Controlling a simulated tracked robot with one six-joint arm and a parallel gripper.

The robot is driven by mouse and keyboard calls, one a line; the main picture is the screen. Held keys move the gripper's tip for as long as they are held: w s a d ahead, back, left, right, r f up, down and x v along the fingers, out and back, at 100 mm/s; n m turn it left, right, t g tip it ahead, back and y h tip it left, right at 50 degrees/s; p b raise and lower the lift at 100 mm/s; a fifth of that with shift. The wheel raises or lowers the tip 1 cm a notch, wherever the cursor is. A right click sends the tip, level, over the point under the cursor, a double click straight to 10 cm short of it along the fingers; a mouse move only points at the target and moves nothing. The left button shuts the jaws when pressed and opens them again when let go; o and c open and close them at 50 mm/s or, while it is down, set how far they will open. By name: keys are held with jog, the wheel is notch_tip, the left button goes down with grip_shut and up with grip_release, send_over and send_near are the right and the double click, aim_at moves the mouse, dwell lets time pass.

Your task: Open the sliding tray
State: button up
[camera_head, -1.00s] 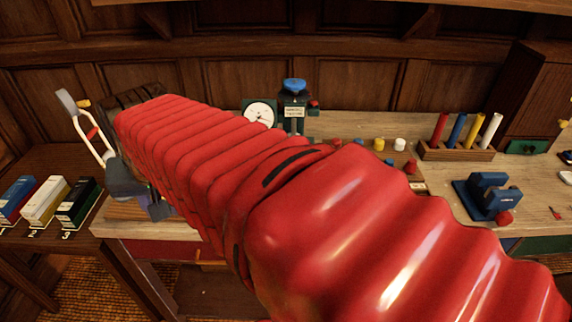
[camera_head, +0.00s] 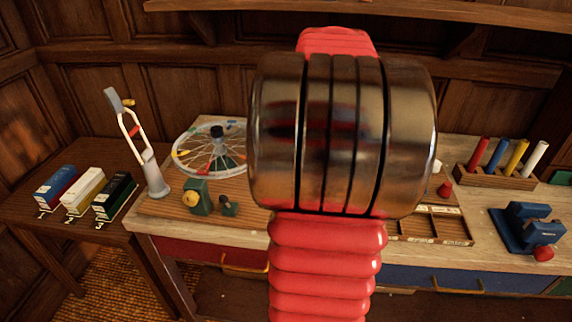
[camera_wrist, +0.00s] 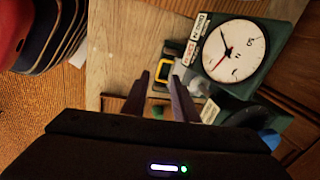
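The workbench front has a red drawer (camera_head: 205,252) with a brass handle (camera_head: 244,266) and, to the right, a blue drawer (camera_head: 430,278) with its own brass handle. Both look shut, and I cannot tell which part is the sliding tray. A shallow wooden compartment tray (camera_head: 432,222) lies on the bench top, partly hidden by my arm. In the wrist view my gripper (camera_wrist: 160,82) has its two dark fingers apart, with nothing between them. It points at the bench top, near a yellow-and-black device (camera_wrist: 160,84). My gripper is hidden in the head view.
A white dial gauge (camera_wrist: 232,50) is close right of the fingers. A spoked wheel (camera_head: 208,150) and a grey lever stand (camera_head: 152,175) are at the bench's left. Coloured rods (camera_head: 500,160) and a blue vise-like block (camera_head: 528,230) are at the right. Numbered boxes (camera_head: 85,192) occupy the left side table.

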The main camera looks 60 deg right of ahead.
jog(key=shift+s+d+f+m, duration=0.25)
jog(key=shift+s+d+m, duration=0.35)
jog(key=shift+s+d, duration=0.3)
jog(key=shift+w+f, duration=0.1)
jog(key=shift+f, duration=0.05)
jog(key=x, duration=1.3)
jog(key=shift+a+f, duration=0.1)
jog(key=shift+f, duration=0.2)
jog(key=shift+c, duration=0.2)
grip_shut()
jog(key=shift+r, duration=0.1)
